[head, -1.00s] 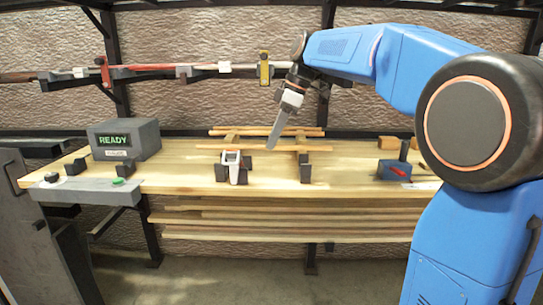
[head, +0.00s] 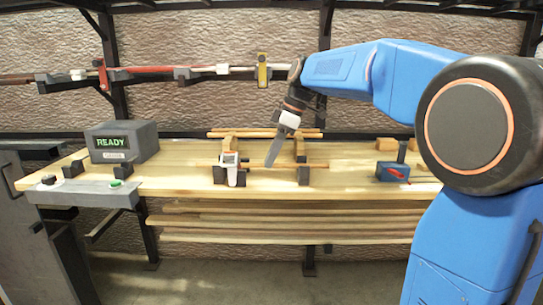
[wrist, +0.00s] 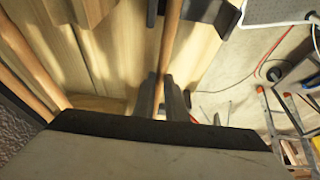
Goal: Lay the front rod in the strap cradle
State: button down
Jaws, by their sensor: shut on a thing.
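My gripper (head: 269,165) is shut on the front rod (head: 315,165), a thin brown wooden rod held roughly level and left-to-right over the bench front. In the wrist view the rod (wrist: 171,45) runs between my dark fingers (wrist: 160,98). The likely strap cradle is the dark front supports: a right block (head: 303,176) and a left pair (head: 219,174) with a white-and-orange piece (head: 230,160). The rod crosses at the height of their tops. In the wrist view it passes between dark parts (wrist: 207,10). I cannot tell whether it rests on them.
A grey box reading READY (head: 122,142) stands at the left, with a grey panel (head: 85,190) in front. A blue-and-red tool (head: 392,171) sits at the right. A wall rack holds a red rod (head: 140,75).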

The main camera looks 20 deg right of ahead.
jog(key=shift+f, duration=0.25)
jog(key=c, duration=1.8)
grip_release()
jog(key=shift+r, duration=0.1)
jog(key=shift+r, duration=0.3)
jog(key=v, duration=1.2)
jog(key=shift+r, duration=0.25)
jog(key=shift+s, duration=0.1)
jog(key=s+d+f+m+t+h, duration=0.1)
jog(key=s+f+m, duration=0.6)
jog(key=s+f, duration=0.8)
jog(key=s+d+f+m+t+h, duration=0.1)
jog(key=s+f+m, duration=0.6)
jog(key=s+f, duration=0.9)
jog(key=shift+s+d+t+h, duration=0.25)
jog(key=shift+s+t+h, duration=0.35)
jog(key=shift+h, duration=0.6)
